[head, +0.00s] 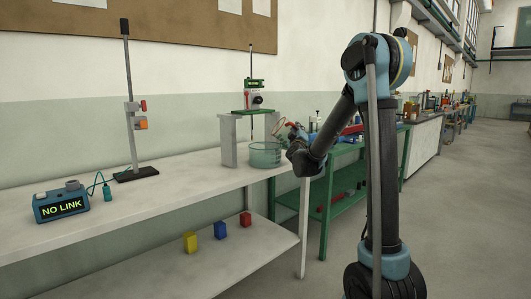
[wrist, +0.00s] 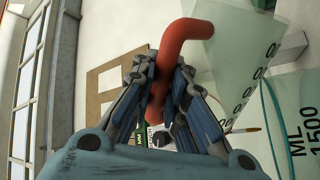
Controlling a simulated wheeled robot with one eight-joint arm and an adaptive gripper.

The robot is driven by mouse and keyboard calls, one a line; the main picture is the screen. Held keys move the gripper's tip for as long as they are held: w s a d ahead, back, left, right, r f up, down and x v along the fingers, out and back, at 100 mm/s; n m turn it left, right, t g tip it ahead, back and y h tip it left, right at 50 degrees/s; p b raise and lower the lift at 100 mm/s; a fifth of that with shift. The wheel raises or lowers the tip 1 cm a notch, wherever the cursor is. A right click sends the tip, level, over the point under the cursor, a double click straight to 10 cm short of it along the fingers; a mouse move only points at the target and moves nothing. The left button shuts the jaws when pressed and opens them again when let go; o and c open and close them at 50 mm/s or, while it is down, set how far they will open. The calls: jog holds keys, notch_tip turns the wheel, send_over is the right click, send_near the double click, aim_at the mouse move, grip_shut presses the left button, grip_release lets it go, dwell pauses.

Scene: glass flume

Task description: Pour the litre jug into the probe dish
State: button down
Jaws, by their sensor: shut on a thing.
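My gripper (head: 291,134) is shut on the red handle (wrist: 182,38) of the litre jug, seen between the fingers (wrist: 163,75) in the wrist view. The clear jug (wrist: 238,45), with scale marks, is at the upper right there. In the head view the jug (head: 279,126) is small and looks tilted, just above and right of the probe dish. The probe dish (head: 265,156) is a greenish glass vessel on the white bench. A vessel wall marked ML 1500 (wrist: 302,125) at the wrist view's right edge seems to be this dish. I cannot make out any liquid.
A white bridge stand (head: 229,140) holds a green and red probe device (head: 254,97) on a rod over the dish. A retort stand (head: 135,172) and a NO LINK box (head: 61,206) stand left. Blocks (head: 220,229) sit on the lower shelf. A green bench (head: 325,190) is right.

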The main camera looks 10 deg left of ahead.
jog(key=shift+a+r+n+t, duration=0.1)
jog(key=shift+r+n+t, duration=0.1)
jog(key=shift+n+t, duration=0.1)
dwell(0.7)
jog(key=shift+w+h, duration=0.15)
jog(key=shift+h, duration=0.25)
